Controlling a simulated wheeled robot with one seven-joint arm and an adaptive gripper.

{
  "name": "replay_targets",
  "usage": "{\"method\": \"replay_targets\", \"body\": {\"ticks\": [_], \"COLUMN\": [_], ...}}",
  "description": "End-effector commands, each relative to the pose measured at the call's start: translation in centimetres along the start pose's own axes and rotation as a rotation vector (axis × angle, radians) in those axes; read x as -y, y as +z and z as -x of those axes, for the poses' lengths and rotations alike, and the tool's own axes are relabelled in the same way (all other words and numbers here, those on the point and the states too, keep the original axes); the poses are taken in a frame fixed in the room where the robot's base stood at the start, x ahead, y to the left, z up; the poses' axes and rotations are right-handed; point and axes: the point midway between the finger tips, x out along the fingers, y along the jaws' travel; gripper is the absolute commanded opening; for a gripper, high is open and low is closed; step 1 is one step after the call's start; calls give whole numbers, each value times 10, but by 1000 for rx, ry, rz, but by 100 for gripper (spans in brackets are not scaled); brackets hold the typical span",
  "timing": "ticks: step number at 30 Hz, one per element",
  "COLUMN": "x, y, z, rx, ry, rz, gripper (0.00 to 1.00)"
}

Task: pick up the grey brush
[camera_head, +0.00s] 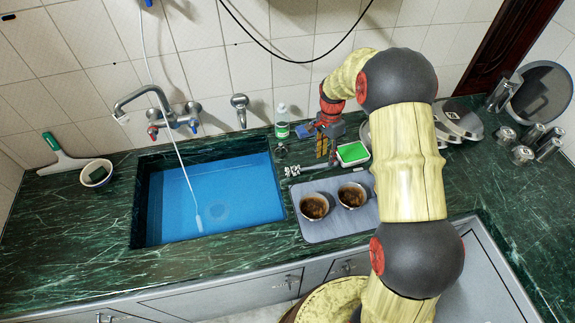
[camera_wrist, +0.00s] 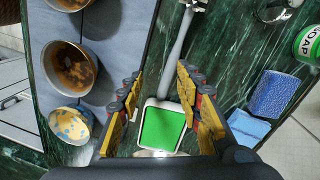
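The grey brush (camera_wrist: 178,45) lies on the dark green counter; in the wrist view its pale bristled head is at the top edge. Its handle runs down between my fingers, nearer the right one, to a white-rimmed green square item (camera_wrist: 163,128). In the head view the brush (camera_head: 306,170) lies between the sink and that green item (camera_head: 353,153). My gripper (camera_wrist: 160,72) is open and empty, with its fingers spread to either side of the handle's lower part. It points down in the head view (camera_head: 325,152). Whether a finger touches the handle I cannot tell.
A grey tray (camera_head: 330,232) with dirty cups (camera_head: 315,206) lies in front of the brush. A blue sponge (camera_wrist: 273,93) and a soap bottle (camera_head: 282,122) stand at the back. The blue sink (camera_head: 215,200) is left; metal dishes (camera_head: 458,120) are right.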

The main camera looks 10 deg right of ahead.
Motion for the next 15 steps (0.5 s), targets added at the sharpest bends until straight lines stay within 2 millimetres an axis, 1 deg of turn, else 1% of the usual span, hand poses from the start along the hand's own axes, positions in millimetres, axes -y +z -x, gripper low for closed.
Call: {"method": "replay_targets", "body": {"ticks": [1,4,6,10,15], "x": [9,16,15,15,15], "y": [-6,-10,-10,-9,-9], "z": [9,16,16,14,-1], "rx": [-12,-18,-16,-15,-14], "ry": [-21,-37,-36,-36,-35], "rz": [-60,-179,-245,-319,-333], "gripper": [35,35,35,35,35]}}
